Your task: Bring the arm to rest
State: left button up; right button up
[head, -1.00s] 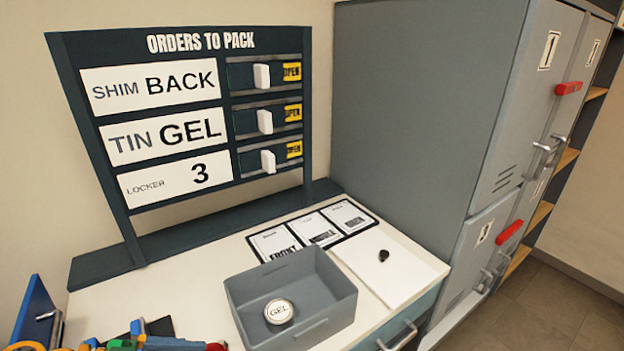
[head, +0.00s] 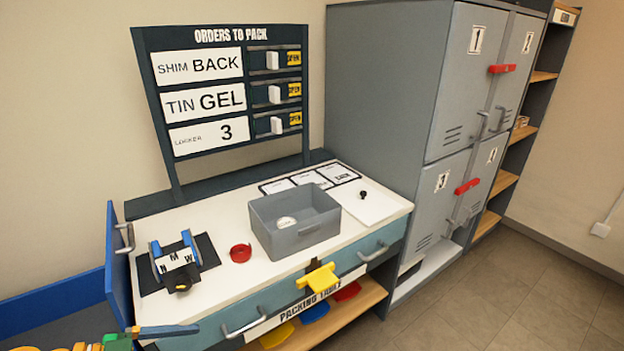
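Neither of my grippers can be made out in the head view. Orange, green and blue shapes (head: 115,341) are cut off at the bottom left corner; I cannot tell what they belong to. A grey open bin (head: 310,236) stands on the white packing table (head: 215,286), with a round white tin (head: 286,221) inside. A blue cradle (head: 158,250) with lettered white faces sits on a black mat (head: 208,250) at the table's left. A red ring (head: 240,253) lies between the mat and the bin. A small black knob (head: 363,195) lies on a white sheet (head: 375,208).
The orders board (head: 150,100) stands behind the table, with three sliders beside OPEN labels. Grey lockers (head: 465,110) with red latches stand to the right. A yellow piece (head: 317,278) sits at the table's front edge. A blue panel (head: 117,275) stands at the left. Floor (head: 500,290) is clear at right.

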pick_arm(q)
jog(key=w+a+f+n+t+y, duration=0.5)
jog(key=w+a+f+n+t, duration=0.15)
jog(key=a+f, duration=0.2)
jog(key=s+a+f+n+y, duration=0.2)
jog(key=s+f+y, duration=0.1)
jog(key=f, duration=0.4)
jog(key=s+a+f+n+y, duration=0.2)
jog(key=s+f+y, duration=0.1)
jog(key=f, duration=0.4)
jog(key=s+d+f+g+y, duration=0.1)
jog(key=s+d+f+g, duration=0.3)
jog(key=s+f, duration=0.6)
jog(key=s+d+f+g, duration=0.3)
jog(key=s+d+f, duration=0.1)
jog(key=s, duration=0.4)
jog(key=s+d+f+g, duration=0.3)
jog(key=s+d+g, duration=0.1)
jog(key=s+d, duration=0.2)
jog(key=shift+s+d+f, duration=0.35)
jog(key=shift+s+f, duration=0.05)
jog(key=shift+s, duration=0.5)
